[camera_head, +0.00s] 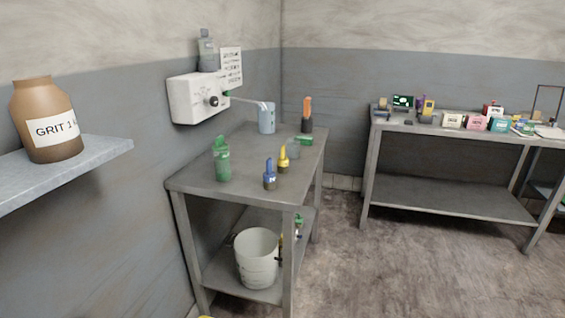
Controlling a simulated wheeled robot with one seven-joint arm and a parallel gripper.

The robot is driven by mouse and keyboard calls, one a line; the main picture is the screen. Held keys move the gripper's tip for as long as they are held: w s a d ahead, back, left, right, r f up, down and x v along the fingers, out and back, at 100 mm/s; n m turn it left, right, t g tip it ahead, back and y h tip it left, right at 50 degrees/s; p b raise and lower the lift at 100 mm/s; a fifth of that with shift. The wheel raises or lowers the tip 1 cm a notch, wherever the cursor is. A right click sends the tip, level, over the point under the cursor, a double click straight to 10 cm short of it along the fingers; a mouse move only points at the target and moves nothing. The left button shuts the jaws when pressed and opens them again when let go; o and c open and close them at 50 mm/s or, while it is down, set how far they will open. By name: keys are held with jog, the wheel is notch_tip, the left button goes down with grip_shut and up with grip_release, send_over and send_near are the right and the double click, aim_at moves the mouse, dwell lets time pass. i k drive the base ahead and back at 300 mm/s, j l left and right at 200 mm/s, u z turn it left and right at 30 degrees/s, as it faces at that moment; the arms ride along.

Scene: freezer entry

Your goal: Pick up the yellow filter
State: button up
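A small yellow thing with a dark base, likely the yellow filter (284,158), stands upright on the near metal table (240,166). A blue one of similar shape (270,176) stands just in front of it and to its left. A green bottle-like item (221,160) stands at the table's left edge. A faint clear or grey item and a green item (304,141) lie behind the yellow one. My gripper is not in view.
A blue-grey jug (266,118) and an orange-topped dark holder (307,114) stand at the table's back. A white bucket (257,257) sits on its lower shelf. A brown GRIT jar (45,119) stands on a left shelf. A cluttered second table (450,198) stands right. Floor between is clear.

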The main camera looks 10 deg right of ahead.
aim_at(282, 161)
jog(key=u, duration=2.2)
jog(key=z, duration=2.2)
jog(key=i+l+u, duration=0.15)
jog(key=i+l, duration=0.35)
jog(key=i+l+u, duration=0.2)
jog(key=i+l, duration=0.3)
jog(key=i+l+u, duration=0.15)
jog(key=i+l, duration=0.3)
jog(key=l, duration=0.3)
